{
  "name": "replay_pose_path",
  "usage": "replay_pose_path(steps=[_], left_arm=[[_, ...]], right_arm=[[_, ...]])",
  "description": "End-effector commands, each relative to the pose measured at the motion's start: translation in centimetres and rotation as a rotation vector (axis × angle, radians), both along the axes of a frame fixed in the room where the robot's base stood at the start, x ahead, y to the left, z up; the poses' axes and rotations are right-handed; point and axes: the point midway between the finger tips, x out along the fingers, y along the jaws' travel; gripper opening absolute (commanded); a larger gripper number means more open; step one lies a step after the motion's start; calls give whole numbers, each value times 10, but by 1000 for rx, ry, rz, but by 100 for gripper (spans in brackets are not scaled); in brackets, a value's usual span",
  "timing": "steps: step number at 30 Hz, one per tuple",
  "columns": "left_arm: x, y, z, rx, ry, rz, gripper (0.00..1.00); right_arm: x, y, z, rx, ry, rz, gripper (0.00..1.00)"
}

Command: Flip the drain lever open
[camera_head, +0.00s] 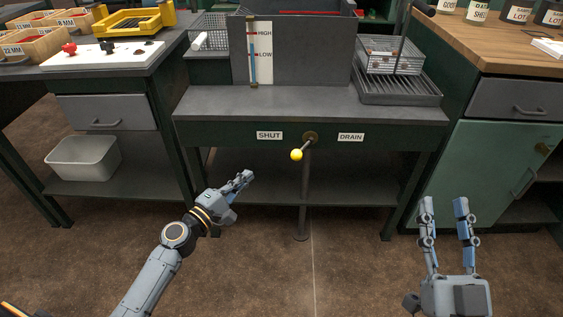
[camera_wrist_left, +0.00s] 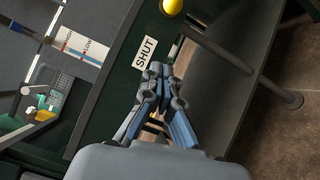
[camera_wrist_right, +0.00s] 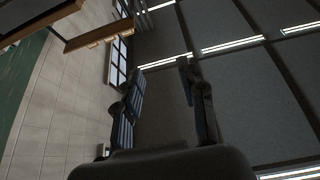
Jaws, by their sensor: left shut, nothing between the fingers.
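The drain lever is a short rod with a yellow ball knob (camera_head: 296,155) on a brass pivot (camera_head: 310,137) at the bench front. The rod tilts down and to the left from the pivot, between the SHUT label (camera_head: 269,135) and the DRAIN label (camera_head: 351,137). The knob also shows at the top of the left wrist view (camera_wrist_left: 172,6). My left gripper (camera_head: 247,176) is shut and empty, left of and below the knob, apart from it. My right gripper (camera_head: 443,203) is open and empty, raised at the lower right, far from the lever.
A vertical pipe (camera_head: 304,195) runs down below the lever to the floor. A grey tank with a HIGH/LOW gauge (camera_head: 258,50) stands on the bench above. A wire basket (camera_head: 391,55) is at its right. The space in front of the lever is clear.

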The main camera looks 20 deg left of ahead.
Motion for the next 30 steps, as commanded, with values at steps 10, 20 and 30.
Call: replay_pose_path(steps=[10, 20, 30], left_arm=[[17, -6, 2, 2, -2, -1, 0], [83, -27, 3, 2, -1, 0, 0], [93, -64, 11, 3, 1, 1, 0]], right_arm=[[1, 0, -2, -2, 9, 0, 40], [-3, 0, 4, 12, -42, 3, 40], [7, -1, -14, -25, 89, -6, 40]])
